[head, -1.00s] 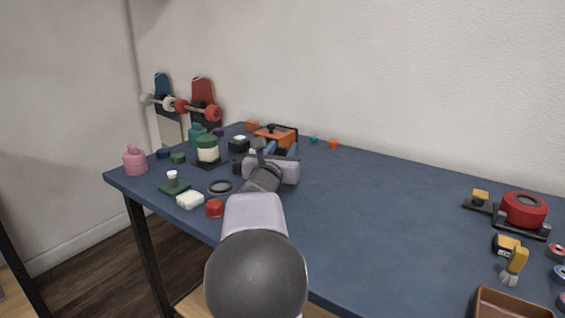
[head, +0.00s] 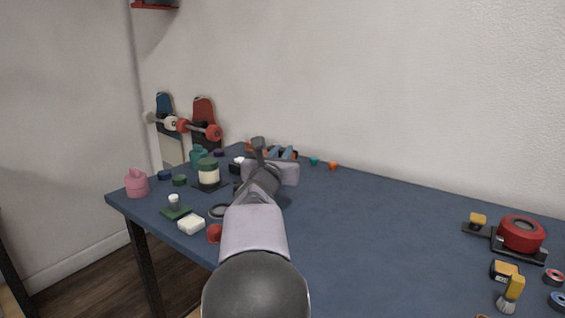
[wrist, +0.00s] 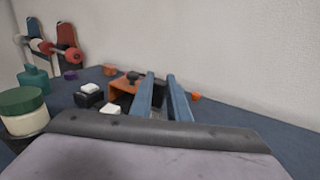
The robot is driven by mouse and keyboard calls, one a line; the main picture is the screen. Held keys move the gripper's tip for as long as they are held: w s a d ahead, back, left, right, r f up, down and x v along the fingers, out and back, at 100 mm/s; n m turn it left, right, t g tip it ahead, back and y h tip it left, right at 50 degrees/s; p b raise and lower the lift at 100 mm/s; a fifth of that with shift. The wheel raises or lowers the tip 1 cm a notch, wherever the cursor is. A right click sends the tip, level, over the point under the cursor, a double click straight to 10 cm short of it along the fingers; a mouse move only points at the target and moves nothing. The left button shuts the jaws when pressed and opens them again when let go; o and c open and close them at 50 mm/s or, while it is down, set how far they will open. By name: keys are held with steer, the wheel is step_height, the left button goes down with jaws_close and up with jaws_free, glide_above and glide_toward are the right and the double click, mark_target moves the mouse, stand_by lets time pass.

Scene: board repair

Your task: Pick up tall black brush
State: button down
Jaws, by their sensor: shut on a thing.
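My gripper (wrist: 164,95) reaches out over the far left part of the blue table. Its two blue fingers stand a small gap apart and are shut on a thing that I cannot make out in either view. In the head view my arm hides most of the gripper; the blue fingers (head: 284,153) show just past the wrist. An orange box (wrist: 125,97) with a black knob-like part lies behind and left of the fingers in the wrist view. I cannot pick out the tall black brush for certain.
Left of my arm stand a green-lidded jar (head: 208,172), a pink bottle (head: 136,183), a white block (head: 191,225) and a red cap (head: 215,233). A red tape holder (head: 521,233) and a yellow brush (head: 512,292) are far right. The table's middle is clear.

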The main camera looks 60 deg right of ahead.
step_height(320, 180, up, 12)
steer(key=p, duration=0.6)
steer(key=shift+r, duration=0.15)
stand_by(1.9)
